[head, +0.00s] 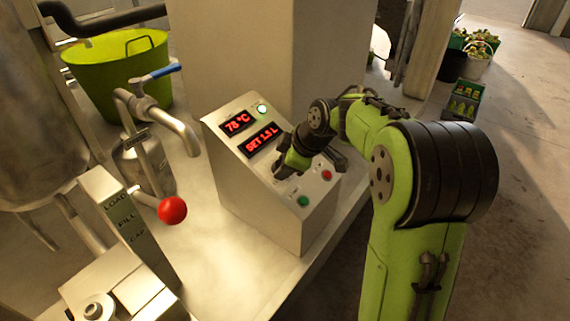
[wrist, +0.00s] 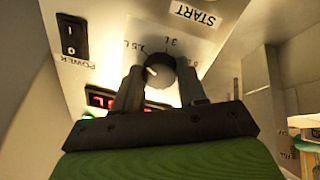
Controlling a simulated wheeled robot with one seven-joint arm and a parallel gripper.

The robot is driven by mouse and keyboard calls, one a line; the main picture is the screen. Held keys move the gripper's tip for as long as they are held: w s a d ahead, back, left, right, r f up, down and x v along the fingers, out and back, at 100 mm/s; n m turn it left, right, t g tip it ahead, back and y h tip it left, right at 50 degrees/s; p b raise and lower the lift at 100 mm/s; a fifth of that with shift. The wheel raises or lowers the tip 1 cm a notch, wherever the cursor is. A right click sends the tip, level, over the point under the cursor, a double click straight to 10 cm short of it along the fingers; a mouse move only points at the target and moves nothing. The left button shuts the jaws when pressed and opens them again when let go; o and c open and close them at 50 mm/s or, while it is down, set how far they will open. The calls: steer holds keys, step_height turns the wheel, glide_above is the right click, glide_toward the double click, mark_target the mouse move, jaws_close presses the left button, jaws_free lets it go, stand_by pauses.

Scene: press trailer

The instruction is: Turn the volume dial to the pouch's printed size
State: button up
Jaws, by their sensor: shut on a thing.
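The control box (head: 250,185) has a red display (head: 262,139) that reads SET 1.5 L. My gripper (head: 287,167) is at the box's sloped face and hides the dial in the head view. In the wrist view the round dark volume dial (wrist: 160,72) sits between my two fingers (wrist: 163,88), and they are shut on it. Its white mark points to the upper left, toward the 1.5 L label (wrist: 134,46). A 3 L label is at its top, and a third label is partly hidden. A silvery, pouch-like thing (head: 145,165) stands below the tap; its print is too small to read.
Beside the dial are a START label (wrist: 195,14) and a black POWER switch (wrist: 72,36). A green button (head: 303,201) and a red button (head: 326,175) are on the box. A red-knobbed lever (head: 172,210) and a tap (head: 165,125) stand left.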

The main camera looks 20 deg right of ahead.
steer(key=o, duration=1.1)
steer(key=shift+c, duration=0.2)
steer(key=shift+r, duration=0.1)
steer(key=p+v, duration=0.5)
steer(key=v, duration=1)
steer(key=shift+d+r, duration=0.15)
steer(key=shift+r, duration=0.05)
steer(key=shift+s, duration=0.15)
